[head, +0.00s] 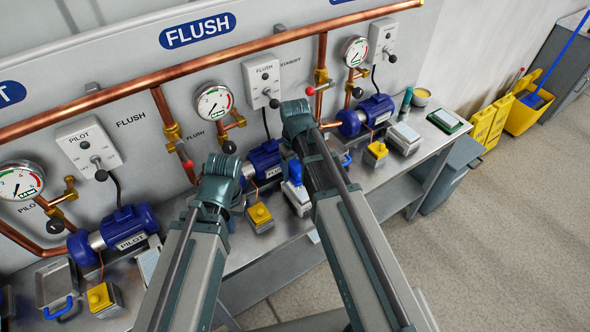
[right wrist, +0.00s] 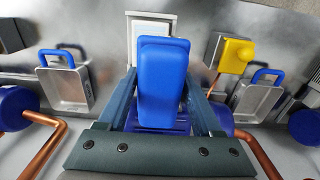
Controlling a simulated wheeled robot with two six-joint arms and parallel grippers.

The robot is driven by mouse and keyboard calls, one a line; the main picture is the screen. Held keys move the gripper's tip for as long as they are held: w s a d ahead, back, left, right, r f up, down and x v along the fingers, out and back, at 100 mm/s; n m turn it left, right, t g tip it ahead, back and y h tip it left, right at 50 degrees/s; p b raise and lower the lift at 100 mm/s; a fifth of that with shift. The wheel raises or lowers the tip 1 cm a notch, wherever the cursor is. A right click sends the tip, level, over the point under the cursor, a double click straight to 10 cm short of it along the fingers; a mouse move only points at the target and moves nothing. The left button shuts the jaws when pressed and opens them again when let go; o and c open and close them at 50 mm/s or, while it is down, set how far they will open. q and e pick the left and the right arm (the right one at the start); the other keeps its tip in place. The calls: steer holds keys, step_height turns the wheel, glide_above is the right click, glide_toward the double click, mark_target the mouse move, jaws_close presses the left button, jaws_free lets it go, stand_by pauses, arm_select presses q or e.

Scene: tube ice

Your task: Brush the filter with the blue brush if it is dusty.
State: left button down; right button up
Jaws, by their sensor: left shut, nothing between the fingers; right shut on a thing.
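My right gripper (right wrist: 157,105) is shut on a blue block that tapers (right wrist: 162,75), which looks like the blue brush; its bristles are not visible. In the head view the blue piece (head: 294,172) shows just left of my right arm. Below it on the bench lies a white-framed flat panel (head: 300,203), likely the filter; it also shows in the right wrist view (right wrist: 138,50). The block hides most of its face, so I cannot tell whether it is dusty. My left gripper (head: 221,180) is shut and empty, left of the FLUSH pump.
Metal trays with blue handles lie on both sides (right wrist: 67,88) (right wrist: 256,98). A yellow-topped box (head: 260,215) stands near the FLUSH pump (head: 264,162). Copper pipes (head: 160,110) and gauges (head: 213,102) line the wall behind.

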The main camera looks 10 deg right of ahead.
mark_target(295, 164)
step_height(295, 164, up, 3)
steer(key=p, duration=0.3)
steer(key=shift+r, duration=0.1)
stand_by(0.4)
